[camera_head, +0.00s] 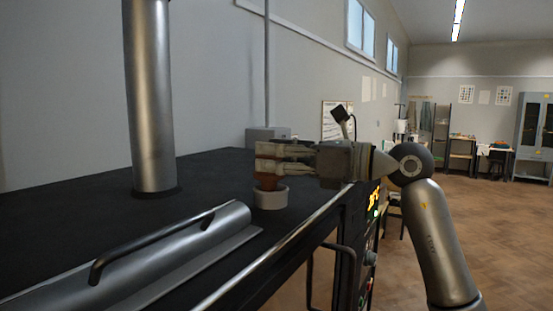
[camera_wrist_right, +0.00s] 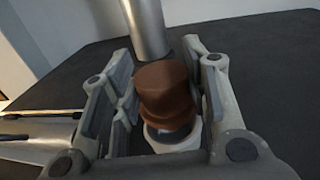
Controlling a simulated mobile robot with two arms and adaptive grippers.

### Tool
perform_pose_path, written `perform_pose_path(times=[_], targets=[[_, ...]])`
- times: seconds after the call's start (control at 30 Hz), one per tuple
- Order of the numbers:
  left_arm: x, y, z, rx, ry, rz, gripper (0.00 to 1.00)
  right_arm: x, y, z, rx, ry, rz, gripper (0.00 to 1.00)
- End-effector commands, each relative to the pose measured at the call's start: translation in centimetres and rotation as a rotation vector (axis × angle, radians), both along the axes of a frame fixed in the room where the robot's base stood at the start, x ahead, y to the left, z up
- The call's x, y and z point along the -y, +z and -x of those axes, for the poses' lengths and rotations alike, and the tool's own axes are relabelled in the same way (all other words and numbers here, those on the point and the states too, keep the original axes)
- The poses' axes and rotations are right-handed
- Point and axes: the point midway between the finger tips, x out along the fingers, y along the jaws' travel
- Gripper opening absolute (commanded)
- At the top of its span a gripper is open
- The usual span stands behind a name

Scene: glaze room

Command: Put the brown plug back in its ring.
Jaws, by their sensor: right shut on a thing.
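The brown plug (camera_wrist_right: 163,88) is between the fingers of my right gripper (camera_head: 268,158), which is shut on it. The plug looks upright, and its lower end (camera_head: 267,181) shows below the fingers in the head view. The pale ring (camera_head: 270,199) stands on the dark top surface directly under the plug. In the right wrist view the ring (camera_wrist_right: 176,143) shows below the plug, with part of its dark opening visible. I cannot tell whether the plug's tip is just above the rim or slightly inside it. My left gripper is not in view.
The dark kiln top (camera_head: 90,215) carries a thick metal pipe (camera_head: 150,95) at the back left. A metal rail (camera_head: 275,250) runs along the front edge. A grey box (camera_head: 268,133) stands behind.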

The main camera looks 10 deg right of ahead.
Motion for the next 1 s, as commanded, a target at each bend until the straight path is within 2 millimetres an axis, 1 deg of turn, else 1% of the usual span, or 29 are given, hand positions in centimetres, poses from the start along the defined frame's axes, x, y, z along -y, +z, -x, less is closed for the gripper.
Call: perform_pose_path(times=[0.03,0.2,0.47,0.67,0.7,0.83,0.87,1.0], targets=[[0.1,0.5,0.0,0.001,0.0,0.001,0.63,0.0,-0.4,0.0,-0.002,0.001,-0.002,0.17],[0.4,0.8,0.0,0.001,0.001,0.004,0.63,0.0,-1.4,0.0,0.001,0.001,-0.001,0.17],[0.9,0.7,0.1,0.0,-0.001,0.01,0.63,0.0,-1.6,0.0,0.001,0.001,-0.001,0.17],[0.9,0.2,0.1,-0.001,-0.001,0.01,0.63,0.0,-2.2,0.0,0.0,0.0,0.0,0.17],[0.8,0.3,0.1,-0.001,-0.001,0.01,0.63,0.0,-2.2,0.0,-0.001,0.0,0.001,0.44],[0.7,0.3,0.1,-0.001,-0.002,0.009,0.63,0.0,-2.1,0.0,-0.001,0.0,0.001,0.61],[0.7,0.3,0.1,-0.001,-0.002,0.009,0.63,0.0,-2.1,0.0,-0.001,0.001,0.001,0.63],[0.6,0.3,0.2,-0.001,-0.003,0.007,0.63,0.0,-2.1,0.0,-0.001,0.001,0.001,0.63]])
